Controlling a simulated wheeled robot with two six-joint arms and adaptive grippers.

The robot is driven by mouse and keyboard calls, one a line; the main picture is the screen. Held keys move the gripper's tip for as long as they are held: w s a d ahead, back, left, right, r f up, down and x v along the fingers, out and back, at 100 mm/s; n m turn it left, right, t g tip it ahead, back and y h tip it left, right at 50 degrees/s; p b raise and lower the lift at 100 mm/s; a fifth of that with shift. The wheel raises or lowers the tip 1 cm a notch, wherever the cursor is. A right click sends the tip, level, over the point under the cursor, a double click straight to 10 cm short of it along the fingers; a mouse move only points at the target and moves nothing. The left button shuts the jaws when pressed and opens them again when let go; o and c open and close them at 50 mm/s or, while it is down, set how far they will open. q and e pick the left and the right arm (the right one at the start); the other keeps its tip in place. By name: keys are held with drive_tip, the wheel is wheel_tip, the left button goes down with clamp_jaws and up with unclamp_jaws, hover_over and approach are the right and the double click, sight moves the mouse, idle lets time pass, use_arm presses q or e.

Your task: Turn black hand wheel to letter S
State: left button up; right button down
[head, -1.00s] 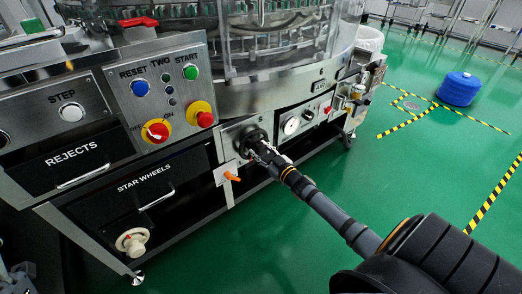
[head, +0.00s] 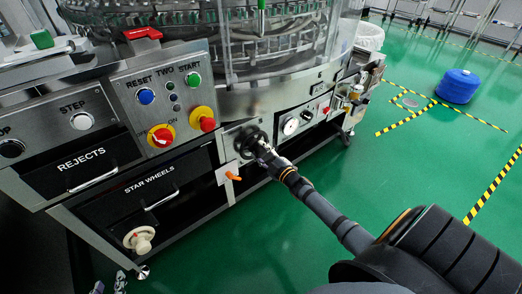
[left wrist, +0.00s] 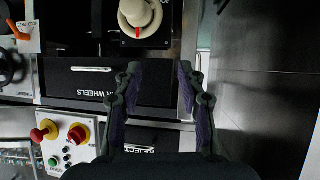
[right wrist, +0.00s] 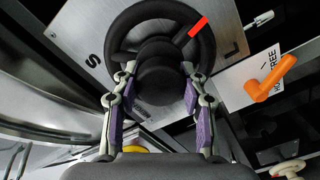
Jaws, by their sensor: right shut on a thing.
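The black hand wheel (head: 248,141) is on the machine's front panel. In the right wrist view the wheel (right wrist: 127,26) has a red mark (right wrist: 197,27) at its upper right, towards the letter L (right wrist: 230,49). The letter S (right wrist: 94,60) is on the plate at the left. My right gripper (right wrist: 157,88) is shut on the wheel, its fingers on either side of the hub; exact contact is partly hidden. My left gripper (left wrist: 159,75) is open and empty, facing the front panels, near a cream knob (left wrist: 140,22) with a red mark.
An orange lever (right wrist: 270,78) sits close beside the wheel. The control panel with red buttons (head: 207,124) is up and left of it. A gauge (head: 290,126) is to the right. A blue drum (head: 459,86) stands on open green floor.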

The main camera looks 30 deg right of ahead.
drive_tip(key=n+p, duration=0.1)
drive_tip(key=n, duration=0.7)
drive_tip(key=shift+n, duration=0.3)
use_arm(q)
drive_tip(key=s+f+g, duration=0.5)
drive_tip(key=s+f, duration=0.4)
drive_tip(key=shift+s+d+g+h, duration=0.3)
drive_tip(key=shift+d, duration=0.15)
use_arm(e)
drive_tip(key=shift+n, duration=1)
use_arm(q)
drive_tip(key=shift+s+f, duration=0.1)
use_arm(e)
drive_tip(key=shift+f, duration=0.1)
drive_tip(key=c, duration=0.7)
unclamp_jaws()
drive_tip(key=s, duration=1.2)
drive_tip(key=shift+d, duration=0.45)
